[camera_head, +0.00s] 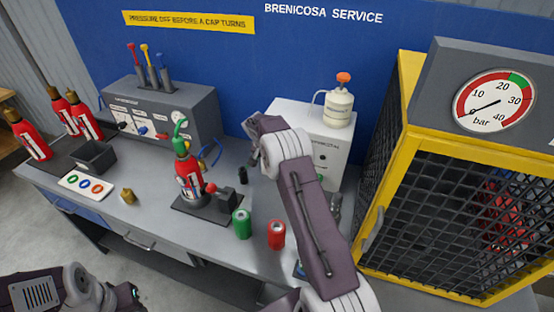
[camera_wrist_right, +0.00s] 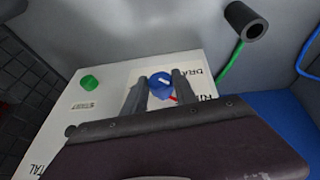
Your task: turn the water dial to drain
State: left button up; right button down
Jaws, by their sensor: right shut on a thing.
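The blue water dial (camera_wrist_right: 159,90) is on the white cabinet's face in the right wrist view. It has a white mark on top, and a red mark shows beside it. Partly covered labels, reading "DRA" and "RI", are next to it. My right gripper (camera_wrist_right: 160,80) has a finger on each side of the dial and is shut on it. In the head view my right arm reaches the white cabinet (camera_head: 297,111), and the dial is hidden there. My left gripper (camera_head: 133,291) is low at the left, away from the bench; its jaws are unclear.
A green button (camera_wrist_right: 89,83) is on the same cabinet face. A red extinguisher (camera_head: 186,172) stands in a bench holder. Green (camera_head: 242,224) and red (camera_head: 276,235) canisters stand near the bench's front edge. A yellow-framed cage (camera_head: 400,170) stands at the right.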

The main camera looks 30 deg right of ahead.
jog(key=shift+w+a+g+h+p, duration=0.1)
jog(key=shift+w+g+h+p, duration=0.05)
jog(key=shift+g+h+p, duration=0.4)
jog(key=c, duration=1)
grip_release()
jog(key=b+v, duration=0.1)
jog(key=v, duration=0.8)
jog(key=shift+b, duration=0.3)
